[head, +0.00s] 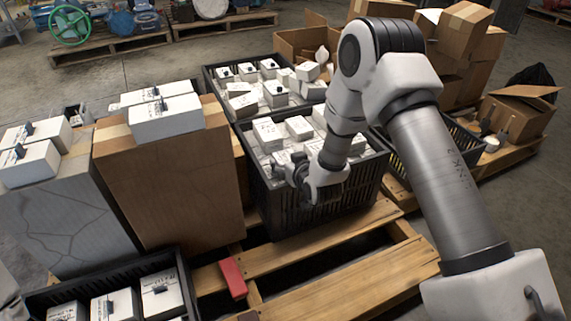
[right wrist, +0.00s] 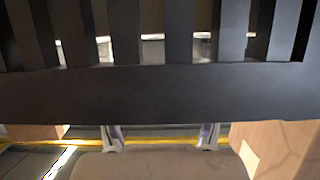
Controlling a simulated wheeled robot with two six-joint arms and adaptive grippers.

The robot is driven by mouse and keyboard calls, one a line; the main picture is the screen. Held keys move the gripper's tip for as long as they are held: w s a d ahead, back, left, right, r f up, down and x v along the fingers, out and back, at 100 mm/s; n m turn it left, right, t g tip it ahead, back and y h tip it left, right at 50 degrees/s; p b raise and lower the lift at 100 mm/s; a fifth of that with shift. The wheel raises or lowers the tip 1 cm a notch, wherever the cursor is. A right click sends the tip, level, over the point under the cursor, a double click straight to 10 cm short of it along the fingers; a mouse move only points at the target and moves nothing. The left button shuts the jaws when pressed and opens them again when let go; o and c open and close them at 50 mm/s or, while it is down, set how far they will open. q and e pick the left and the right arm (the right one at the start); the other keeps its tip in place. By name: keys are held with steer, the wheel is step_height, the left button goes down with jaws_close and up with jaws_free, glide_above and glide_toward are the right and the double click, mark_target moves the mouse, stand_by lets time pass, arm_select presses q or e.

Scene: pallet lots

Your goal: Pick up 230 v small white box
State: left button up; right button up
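Several small white boxes with dark print lie in the near black crate (head: 318,215), among them one box (head: 299,127) near its middle. I cannot read which is marked 230 v. My right gripper (head: 291,172) is at the near left part of this crate, over its rim, partly hidden by my wrist. In the right wrist view the two fingertips (right wrist: 160,138) are wide apart with no box seen between them; a dark slatted crate wall (right wrist: 160,92) fills much of that view. My left gripper is not in the head view.
More white boxes fill a black crate (head: 211,82) behind and a crate (head: 182,268) at bottom left. Long white boxes (head: 166,118) lie on tall cartons (head: 172,185) at left. A red block (head: 233,278) lies on the wooden pallet (head: 330,285). Open cartons (head: 520,113) stand at right.

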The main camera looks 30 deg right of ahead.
steer(key=c, duration=0.5)
steer(key=shift+c, duration=0.2)
